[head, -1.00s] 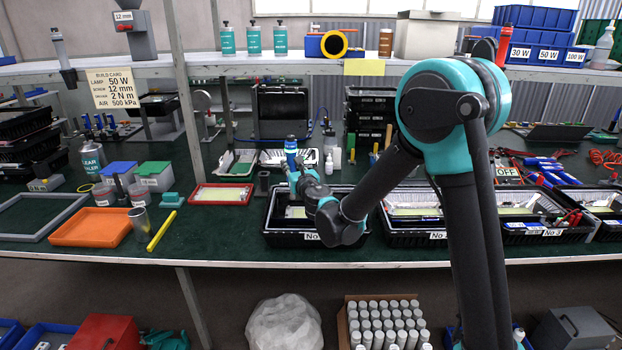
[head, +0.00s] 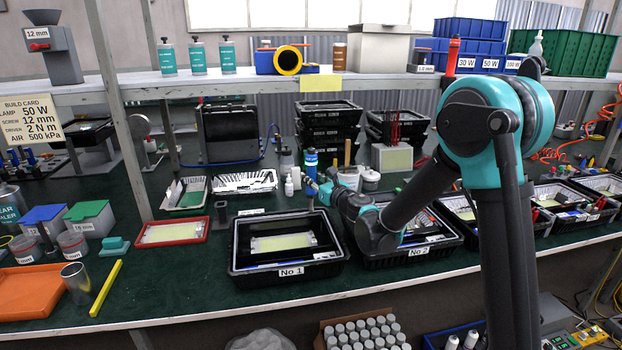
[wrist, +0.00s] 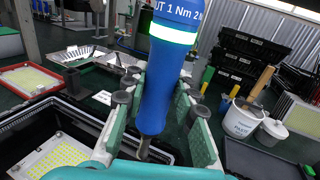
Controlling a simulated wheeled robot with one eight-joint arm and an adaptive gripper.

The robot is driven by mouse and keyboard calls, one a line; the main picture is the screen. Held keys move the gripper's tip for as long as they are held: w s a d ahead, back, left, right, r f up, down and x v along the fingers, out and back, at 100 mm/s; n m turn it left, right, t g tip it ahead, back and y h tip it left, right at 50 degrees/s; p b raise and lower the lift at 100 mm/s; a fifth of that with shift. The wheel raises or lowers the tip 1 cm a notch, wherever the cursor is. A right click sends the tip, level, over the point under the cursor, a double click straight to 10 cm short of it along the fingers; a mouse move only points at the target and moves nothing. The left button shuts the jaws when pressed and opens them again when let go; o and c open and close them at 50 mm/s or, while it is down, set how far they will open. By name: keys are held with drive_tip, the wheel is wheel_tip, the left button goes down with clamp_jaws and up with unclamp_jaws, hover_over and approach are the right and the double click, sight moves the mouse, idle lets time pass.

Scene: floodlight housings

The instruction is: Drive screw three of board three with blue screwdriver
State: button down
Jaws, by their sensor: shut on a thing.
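The third black housing from the left (head: 540,222) stands to the right, partly behind my arm, with a pale yellow board (head: 467,212) inside. Its number label and its screws cannot be made out.
Black housing No 1 (head: 245,272) holds a yellow board (head: 284,243). Housing No 2 (head: 380,262) is partly behind my arm. A red tray (head: 207,236) and a white bucket (head: 348,178) stand nearby. The shelf (head: 230,80) runs above the bench.

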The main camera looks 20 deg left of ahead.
sight(313, 203)
drive_tip(key=shift+s+f, duration=0.1)
drive_tip(key=shift+f, duration=4.7)
idle(0.5)
idle(1.1)
